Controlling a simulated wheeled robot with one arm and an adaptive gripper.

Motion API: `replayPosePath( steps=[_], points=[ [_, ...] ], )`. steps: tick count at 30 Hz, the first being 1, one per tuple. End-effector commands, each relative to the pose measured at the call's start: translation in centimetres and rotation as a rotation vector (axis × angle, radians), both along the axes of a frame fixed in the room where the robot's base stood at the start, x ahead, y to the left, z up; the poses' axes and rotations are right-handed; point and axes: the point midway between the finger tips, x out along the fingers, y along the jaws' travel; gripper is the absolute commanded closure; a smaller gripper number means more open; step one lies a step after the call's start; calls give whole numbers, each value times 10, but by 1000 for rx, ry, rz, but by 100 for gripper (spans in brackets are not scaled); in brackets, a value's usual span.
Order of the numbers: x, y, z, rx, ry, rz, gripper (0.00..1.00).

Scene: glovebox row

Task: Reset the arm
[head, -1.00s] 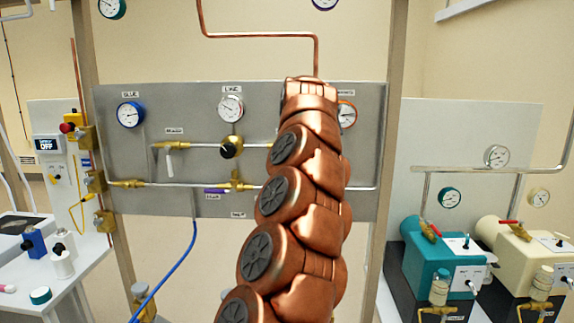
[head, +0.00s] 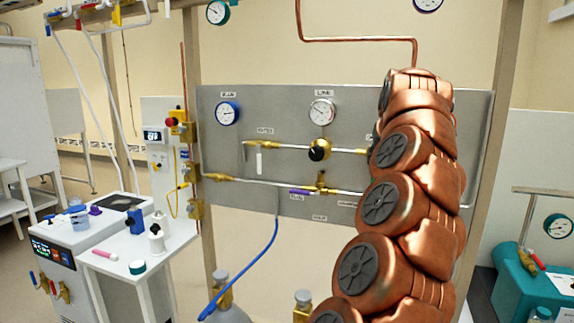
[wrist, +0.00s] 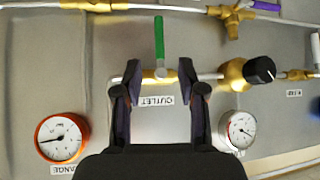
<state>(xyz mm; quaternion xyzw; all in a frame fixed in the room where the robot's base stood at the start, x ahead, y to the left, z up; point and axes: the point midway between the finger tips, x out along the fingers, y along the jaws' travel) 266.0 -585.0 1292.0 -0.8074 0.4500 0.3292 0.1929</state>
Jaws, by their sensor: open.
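My arm (head: 412,200) rises through the right half of the head view, in front of the grey gauge panel (head: 225,160). My gripper is hidden in the head view. In the wrist view my gripper (wrist: 158,72) is open, with nothing held between its two dark fingers. A green valve handle (wrist: 159,38) shows just beyond the fingertips, between them in the picture. An upside-down OUTLET label (wrist: 157,100) shows between the fingers. I cannot tell if the fingers touch the valve fitting.
In the wrist view an orange-rimmed gauge (wrist: 61,139), a white-faced gauge (wrist: 238,130) and a black knob (wrist: 259,70) flank the gripper. A white side table (head: 135,250) stands left, with floor beyond. A teal pump (head: 528,290) stands right. A blue hose (head: 250,265) hangs below the panel.

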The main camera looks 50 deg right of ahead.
Motion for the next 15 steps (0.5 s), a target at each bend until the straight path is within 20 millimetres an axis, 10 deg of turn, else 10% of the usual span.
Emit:
replayPosePath(
  steps=[8,15],
  points=[
    [8,6,0,2,2,19,60],
    [86,81,-9,36,46,225,60]
  ],
)
